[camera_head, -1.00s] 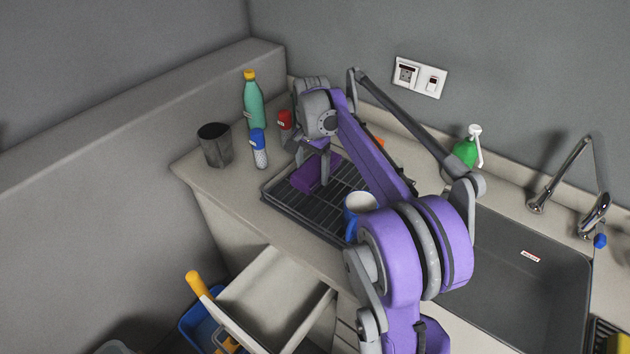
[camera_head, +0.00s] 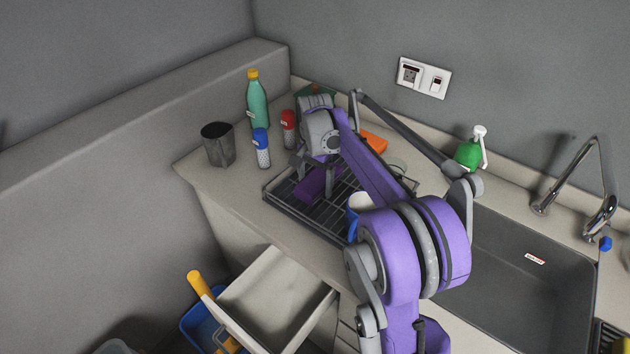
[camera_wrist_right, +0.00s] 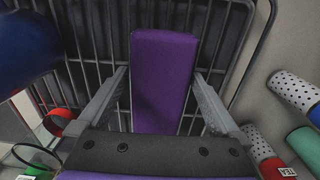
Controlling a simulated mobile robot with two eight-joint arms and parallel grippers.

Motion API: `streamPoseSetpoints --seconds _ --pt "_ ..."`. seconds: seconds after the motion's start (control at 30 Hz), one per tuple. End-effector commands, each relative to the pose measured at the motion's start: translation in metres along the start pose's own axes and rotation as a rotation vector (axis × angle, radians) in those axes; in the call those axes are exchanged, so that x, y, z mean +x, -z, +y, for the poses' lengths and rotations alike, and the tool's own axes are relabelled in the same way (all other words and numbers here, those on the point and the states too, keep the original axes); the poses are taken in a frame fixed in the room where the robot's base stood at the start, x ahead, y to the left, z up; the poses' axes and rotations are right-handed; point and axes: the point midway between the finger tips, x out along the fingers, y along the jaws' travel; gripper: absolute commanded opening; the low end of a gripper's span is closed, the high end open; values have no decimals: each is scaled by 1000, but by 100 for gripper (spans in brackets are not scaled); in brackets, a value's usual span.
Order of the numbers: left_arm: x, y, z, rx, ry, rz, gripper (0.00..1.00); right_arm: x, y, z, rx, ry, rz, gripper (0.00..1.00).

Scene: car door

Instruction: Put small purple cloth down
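The small purple cloth (camera_head: 314,186) is a folded, block-like bundle on the dark wire dish rack (camera_head: 285,209). In the right wrist view the cloth (camera_wrist_right: 164,75) lies lengthwise over the rack bars. My right gripper (camera_head: 314,172) is right over it, with one finger on each side. In the wrist view my right gripper (camera_wrist_right: 160,78) looks open, with a narrow gap beside the cloth on the left; contact on the right is hard to tell. The arm hides part of the rack and cloth in the head view. My left gripper is not in view.
Left of the rack stand a dark cup (camera_head: 218,147), a blue-capped bottle (camera_head: 262,150), a red-capped bottle (camera_head: 288,128) and a green bottle (camera_head: 257,103). A blue-and-white mug (camera_head: 357,211) is on the rack's right side. The sink (camera_head: 515,275) is right, an open drawer (camera_head: 275,300) below.

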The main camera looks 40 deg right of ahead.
Motion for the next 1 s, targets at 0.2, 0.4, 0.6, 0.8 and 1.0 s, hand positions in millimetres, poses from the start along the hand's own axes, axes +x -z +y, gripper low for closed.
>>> streamPoseSetpoints --seconds 0.2,0.4,0.6,0.8,1.0 --pt "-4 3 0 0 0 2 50 -8 0 0 0 1 0 100" --pt "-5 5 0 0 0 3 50 -41 0 0 0 0 0 100" --pt "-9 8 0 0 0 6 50 -86 0 0 0 0 0 100" --pt "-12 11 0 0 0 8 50 -116 0 0 0 0 0 100" --pt "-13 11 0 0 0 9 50 -126 0 0 0 0 0 100"
